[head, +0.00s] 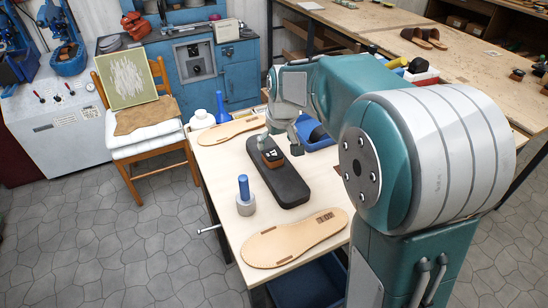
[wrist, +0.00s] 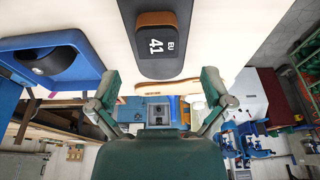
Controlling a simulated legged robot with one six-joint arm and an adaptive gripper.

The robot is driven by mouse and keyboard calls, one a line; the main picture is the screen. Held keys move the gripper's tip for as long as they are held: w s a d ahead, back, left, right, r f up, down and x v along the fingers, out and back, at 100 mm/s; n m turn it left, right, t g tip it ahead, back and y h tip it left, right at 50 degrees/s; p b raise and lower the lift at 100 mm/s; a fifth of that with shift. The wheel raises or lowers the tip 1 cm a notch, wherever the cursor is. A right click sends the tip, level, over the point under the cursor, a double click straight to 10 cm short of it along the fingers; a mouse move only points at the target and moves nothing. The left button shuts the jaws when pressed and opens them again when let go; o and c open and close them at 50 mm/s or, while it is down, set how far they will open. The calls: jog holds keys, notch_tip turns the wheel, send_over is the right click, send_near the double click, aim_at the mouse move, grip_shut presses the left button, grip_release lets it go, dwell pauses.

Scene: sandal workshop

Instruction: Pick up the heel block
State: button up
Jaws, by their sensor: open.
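The heel block (head: 271,157) is a small brown and black block, lying on a long dark rounded pad (head: 292,188) on the workbench. In the wrist view the heel block (wrist: 157,42) shows a black face marked "EU 41" and a brown end, near the top middle on the dark pad (wrist: 184,68). My gripper (head: 294,140) is above the bench, close to the far end of the pad. In the wrist view my gripper (wrist: 160,77) has its two fingers wide apart with nothing between them. The heel block appears beyond the fingertips, not touched.
Tan insoles lie near (head: 295,238) and far (head: 231,130) on the bench (head: 223,163). A blue-topped grey cylinder (head: 245,204) stands left of the pad. A blue tray (head: 321,144) is right of my gripper; it also shows in the wrist view (wrist: 84,51). A blue bottle (head: 221,109) stands at the far left.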

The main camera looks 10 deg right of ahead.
aim_at(274, 154)
jog(key=shift+w+a+f, duration=0.2)
jog(key=shift+a+f, duration=0.05)
jog(key=shift+f, duration=0.5)
jog(key=x, duration=0.2)
jog(key=d+x, duration=0.1)
jog(key=x, duration=0.1)
jog(key=shift+w+f, duration=0.25)
jog(key=shift+w+a+f, duration=0.1)
jog(key=shift+f, duration=0.1)
jog(key=shift+a, duration=0.25)
jog(key=shift+c, duration=0.9)
jog(key=c, duration=0.9)
